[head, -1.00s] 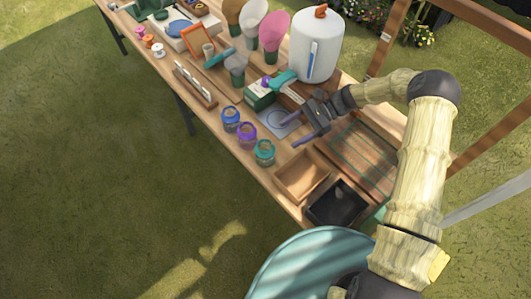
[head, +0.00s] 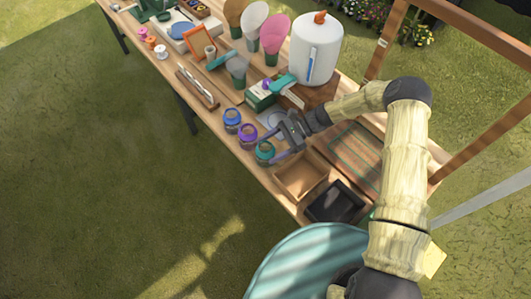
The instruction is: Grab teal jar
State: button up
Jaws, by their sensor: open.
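The teal jar (head: 265,152) stands upright on the wooden table (head: 228,133) near its front edge, the nearest to me in a row of small glass jars. My gripper (head: 273,149) is open, its fingers reaching left from the arm to the teal jar. The fingers appear to lie on either side of the jar, but whether they touch it cannot be told. Part of the jar's far side is hidden by the gripper.
A purple jar (head: 247,133) and a blue jar (head: 232,119) stand close beyond the teal jar. An empty wooden tray (head: 300,178) and a black tray (head: 335,203) lie on the near side. A large white canister (head: 316,50) stands further back.

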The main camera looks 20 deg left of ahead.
aim_at(257, 156)
jog(key=shift+p+x, duration=0.35)
jog(key=shift+x, duration=1.2)
jog(key=c, duration=0.9)
notch_tip(257, 156, up, 10)
jog(key=shift+f+b, duration=0.1)
jog(key=shift+b, duration=1)
